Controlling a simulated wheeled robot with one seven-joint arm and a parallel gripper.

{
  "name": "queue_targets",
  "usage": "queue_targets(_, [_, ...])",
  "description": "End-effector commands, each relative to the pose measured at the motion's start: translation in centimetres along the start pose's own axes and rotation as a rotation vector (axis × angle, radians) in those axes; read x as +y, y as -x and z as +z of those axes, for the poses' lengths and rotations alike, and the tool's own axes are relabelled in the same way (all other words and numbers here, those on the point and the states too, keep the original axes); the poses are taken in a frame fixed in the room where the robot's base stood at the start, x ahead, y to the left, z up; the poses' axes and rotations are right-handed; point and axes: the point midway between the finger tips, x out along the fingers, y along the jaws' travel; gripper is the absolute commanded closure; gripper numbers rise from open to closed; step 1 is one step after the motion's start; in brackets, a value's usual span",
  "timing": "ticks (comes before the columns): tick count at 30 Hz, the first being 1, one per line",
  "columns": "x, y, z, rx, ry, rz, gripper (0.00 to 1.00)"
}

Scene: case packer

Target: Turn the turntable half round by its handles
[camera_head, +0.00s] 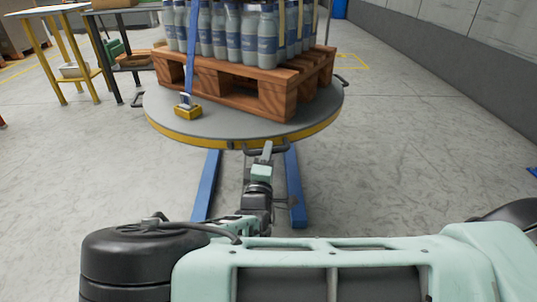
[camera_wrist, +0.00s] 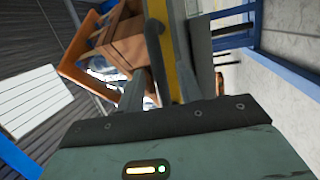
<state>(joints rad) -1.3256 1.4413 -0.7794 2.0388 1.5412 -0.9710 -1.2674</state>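The turntable (camera_head: 225,130) is a round grey disc with a yellow rim, in front of me in the head view. Its front handle (camera_head: 280,147) is a dark bar on the near rim. Another handle (camera_head: 137,100) shows at the left rim and one (camera_head: 343,81) at the right rim. My gripper (camera_head: 266,150) is at the front handle, low and in line with it. In the wrist view, my gripper's two grey fingers (camera_wrist: 160,88) stand apart beside the yellow rim (camera_wrist: 183,78).
A wooden pallet (camera_head: 235,92) of grey bottles (camera_head: 219,35) stands on the turntable. A yellow-and-grey buckle on a blue strap (camera_head: 192,50) lies near its front-left edge. Blue floor legs (camera_head: 205,185) extend below.

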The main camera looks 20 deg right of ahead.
Motion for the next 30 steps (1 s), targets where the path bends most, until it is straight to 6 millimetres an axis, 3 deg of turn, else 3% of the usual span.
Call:
queue_targets(6, [0.0,-1.6,0.0,0.0,0.0,0.0,0.64])
queue_targets(14, [0.0,-1.7,0.0,0.0,0.0,-0.001,0.64])
queue_targets(15, [0.0,-1.7,0.0,0.0,0.0,-0.001,0.67])
queue_targets(18, [0.0,-1.7,0.0,0.0,0.0,-0.001,0.95])
queue_targets(19, [0.0,-1.7,0.0,0.0,0.0,-0.001,1.0])
queue_targets(30, [0.0,-1.6,0.0,-0.018,0.0,0.0,1.0])
